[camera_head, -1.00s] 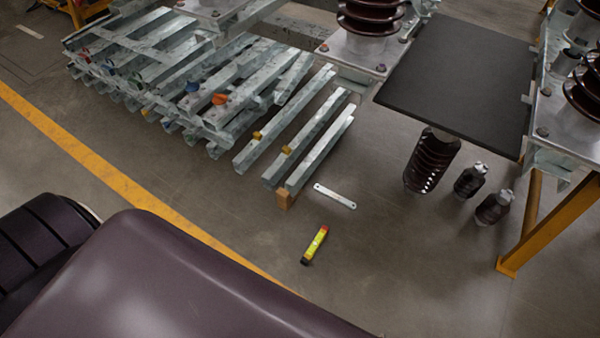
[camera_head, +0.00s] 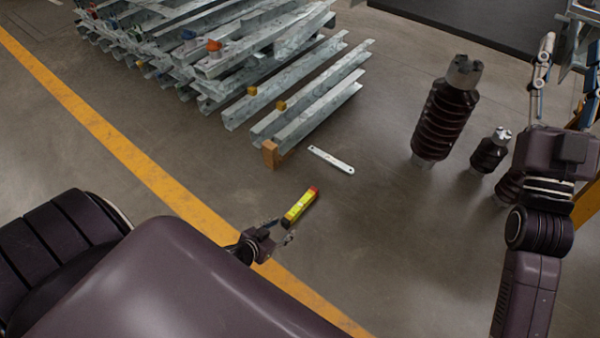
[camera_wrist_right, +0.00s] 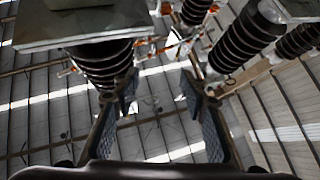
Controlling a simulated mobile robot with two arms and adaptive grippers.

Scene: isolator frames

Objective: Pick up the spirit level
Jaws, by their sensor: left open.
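The yellow spirit level (camera_head: 299,207) with red and dark ends lies on the grey floor in the head view, tilted up to the right. My left gripper (camera_head: 281,231) is open just below and left of it, its fingertips close to the level's lower end. I cannot tell whether they touch it. My right gripper (camera_head: 569,62) points upward at the right edge of the head view. In the right wrist view its fingers (camera_wrist_right: 162,95) are apart with nothing between them. The spirit level is not in that view.
A white flat bar (camera_head: 331,160) lies above the level. Galvanised steel beams (camera_head: 310,105) are stacked beyond it, one end on a wooden block (camera_head: 270,154). Brown insulators (camera_head: 442,115) stand at right. A yellow line (camera_head: 130,160) crosses the floor. Floor right of the level is clear.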

